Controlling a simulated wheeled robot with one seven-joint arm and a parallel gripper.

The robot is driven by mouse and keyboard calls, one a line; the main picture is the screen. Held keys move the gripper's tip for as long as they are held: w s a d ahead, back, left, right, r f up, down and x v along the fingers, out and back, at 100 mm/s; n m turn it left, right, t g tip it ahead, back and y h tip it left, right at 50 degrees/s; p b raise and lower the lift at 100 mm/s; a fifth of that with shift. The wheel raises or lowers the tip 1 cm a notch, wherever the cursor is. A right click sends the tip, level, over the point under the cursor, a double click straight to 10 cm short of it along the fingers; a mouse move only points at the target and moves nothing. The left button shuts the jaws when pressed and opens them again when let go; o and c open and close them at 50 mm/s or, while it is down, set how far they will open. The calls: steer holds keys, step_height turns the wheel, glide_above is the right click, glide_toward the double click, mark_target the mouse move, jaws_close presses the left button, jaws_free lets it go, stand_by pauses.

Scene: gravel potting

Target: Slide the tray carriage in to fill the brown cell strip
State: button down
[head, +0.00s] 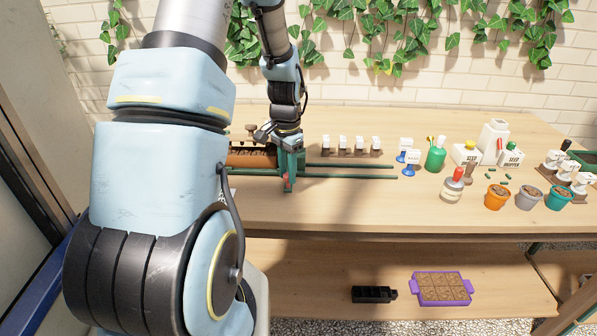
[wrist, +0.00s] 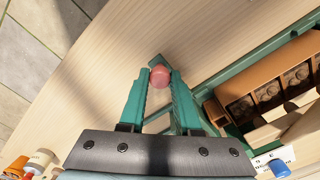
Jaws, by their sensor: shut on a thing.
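My gripper (head: 287,178) is at the front right end of the teal tray carriage (head: 291,160), at the left of the bench. In the wrist view my gripper (wrist: 159,80) is shut on a round red knob (wrist: 160,74), which sits between the fingertips. The brown cell strip (wrist: 262,84) lies to the right in the wrist view, beside the teal frame (wrist: 262,58), with a row of dark cells showing. In the head view the brown strip (head: 250,160) is partly hidden behind my arm. The carriage's left end is hidden too.
Two teal rails (head: 350,171) run right from the carriage along the bench. Small labelled blocks (head: 360,146) stand behind them. Pots (head: 528,198) and bottles (head: 436,158) stand at the right. A purple tray (head: 442,301) and a black strip (head: 373,294) lie on the lower shelf.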

steer(key=shift+a, duration=0.1)
steer(key=c, duration=0.6)
jaws_free()
step_height(320, 180, up, 11)
steer(key=b, duration=0.1)
steer(key=shift+b, duration=0.4)
steer(key=shift+f, duration=0.1)
steer(key=s+a+n, duration=0.4)
steer(key=s, duration=0.3)
steer(key=s+a+f+n+t, duration=0.1)
steer(key=s+a+n, duration=0.4)
steer(key=s, duration=0.2)
steer(key=shift+t, duration=0.3)
